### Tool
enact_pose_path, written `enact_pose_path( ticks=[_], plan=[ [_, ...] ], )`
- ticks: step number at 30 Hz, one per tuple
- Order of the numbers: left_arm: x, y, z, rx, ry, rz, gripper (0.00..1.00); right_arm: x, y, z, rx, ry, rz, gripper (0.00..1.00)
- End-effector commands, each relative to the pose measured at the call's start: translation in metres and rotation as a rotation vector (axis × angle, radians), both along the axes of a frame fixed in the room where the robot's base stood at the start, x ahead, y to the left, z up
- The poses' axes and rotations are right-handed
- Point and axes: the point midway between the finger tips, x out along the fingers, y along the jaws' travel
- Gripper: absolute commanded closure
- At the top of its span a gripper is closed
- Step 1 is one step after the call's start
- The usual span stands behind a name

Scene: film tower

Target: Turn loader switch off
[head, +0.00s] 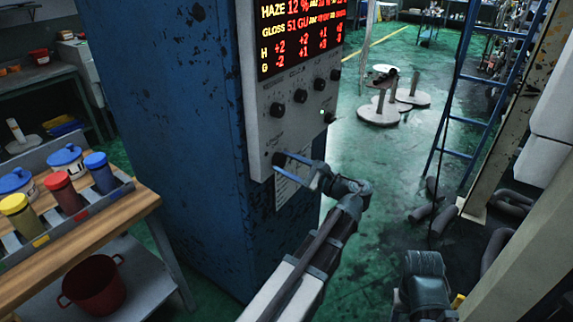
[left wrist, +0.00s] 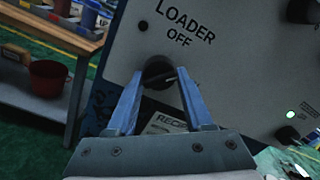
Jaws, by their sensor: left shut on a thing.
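The loader switch is a dark round knob (left wrist: 157,70) under the printed words LOADER OFF in the left wrist view. It sits low on the grey control panel (head: 262,128) of the blue cabinet, and its dark edge (head: 278,159) shows in the head view. My left gripper (head: 287,161) is at the knob, with its two blue fingers on either side in the left wrist view (left wrist: 160,78). It is shut on the knob. A pale mark on the knob points right and slightly down. The fingers hide part of the knob.
Several other knobs (head: 300,96) sit above on the panel, below a lit red display (head: 300,30). A wooden bench (head: 85,225) with coloured jars stands left, with a red pot (head: 93,285) below. A blue ladder (head: 480,80) stands right.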

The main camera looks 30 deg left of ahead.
Motion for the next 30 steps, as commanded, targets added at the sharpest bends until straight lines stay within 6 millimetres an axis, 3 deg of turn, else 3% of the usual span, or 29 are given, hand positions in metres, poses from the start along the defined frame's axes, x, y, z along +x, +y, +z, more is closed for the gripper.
enact_pose_path(
  ticks=[18,30],
  plan=[
    [-0.0011,-0.0003,-0.002,-0.051,-0.551,0.005,1.0,0.0,-0.0001,-0.0025,0.0,0.0,0.0,0.5],
    [-0.0014,-0.0004,-0.002,-0.066,-0.755,0.006,1.0,0.0,0.0001,-0.0027,0.0,0.0,0.0,0.5]
  ],
)
